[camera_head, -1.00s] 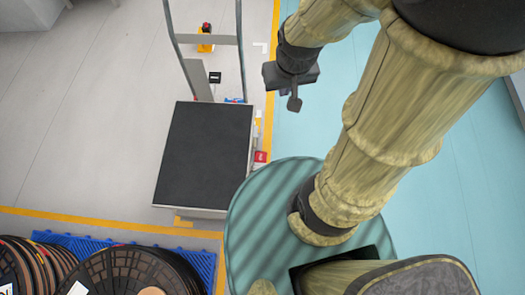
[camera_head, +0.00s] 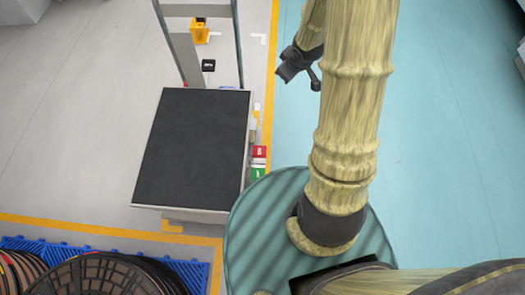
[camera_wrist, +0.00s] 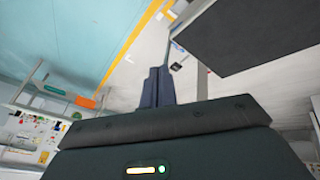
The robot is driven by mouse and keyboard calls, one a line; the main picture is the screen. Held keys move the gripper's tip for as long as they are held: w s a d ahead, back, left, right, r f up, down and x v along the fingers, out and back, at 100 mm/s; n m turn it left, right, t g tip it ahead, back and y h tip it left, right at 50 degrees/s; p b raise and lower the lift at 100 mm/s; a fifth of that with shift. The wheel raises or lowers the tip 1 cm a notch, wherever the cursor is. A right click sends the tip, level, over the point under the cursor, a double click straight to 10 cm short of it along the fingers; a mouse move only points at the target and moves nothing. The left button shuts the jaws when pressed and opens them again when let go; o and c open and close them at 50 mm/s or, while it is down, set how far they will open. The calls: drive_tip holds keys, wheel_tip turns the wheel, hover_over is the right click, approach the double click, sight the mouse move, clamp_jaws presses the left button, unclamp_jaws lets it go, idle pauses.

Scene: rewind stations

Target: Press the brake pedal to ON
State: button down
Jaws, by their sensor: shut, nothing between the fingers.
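The dark-topped cart (camera_head: 192,150) stands left of my base in the head view. On its right side are a red tab (camera_head: 259,152) and a green tab (camera_head: 257,174), with a small pale part (camera_head: 252,130) above them. I cannot tell which of these is the brake pedal, and the lettering is too small to read. My gripper (camera_head: 315,84) is up and to the right of the tabs, over the blue-green floor, apart from the cart. In the wrist view its fingers (camera_wrist: 157,84) are together and empty. The cart's dark top (camera_wrist: 240,30) shows at upper right there; no tab is visible.
Spools (camera_head: 100,275) sit on a blue pallet (camera_head: 190,270) at lower left. The cart's upright frame (camera_head: 238,45) rises at its far end, near a yellow object (camera_head: 200,32). The blue-green floor (camera_head: 440,150) at right is clear.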

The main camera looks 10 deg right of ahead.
wheel_tip(320, 180, down, 45)
drive_tip(key=a+n+y+b, duration=0.1)
drive_tip(key=n+y+b, duration=0.7)
drive_tip(key=b, duration=1.7)
drive_tip(key=shift+w+r+n+g, duration=0.2)
drive_tip(key=shift+w+n+g, duration=0.1)
drive_tip(key=b, duration=0.6)
hover_over(263, 147)
drive_tip(key=f, duration=0.5)
drive_tip(key=s+f, duration=0.1)
drive_tip(key=f, duration=0.1)
drive_tip(key=shift+a+f, duration=0.35)
drive_tip(key=shift+a, duration=0.05)
drive_tip(key=shift+w+d+f+b, duration=0.15)
drive_tip(key=shift+f+b, duration=0.2)
drive_tip(key=shift+f, duration=0.15)
drive_tip(key=shift+w+d+f+b, duration=0.1)
drive_tip(key=shift+f+b, duration=0.25)
drive_tip(key=shift+f, duration=0.15)
drive_tip(key=shift+w+f+b, duration=0.2)
drive_tip(key=shift+f+b, duration=0.2)
drive_tip(key=shift+f, duration=0.2)
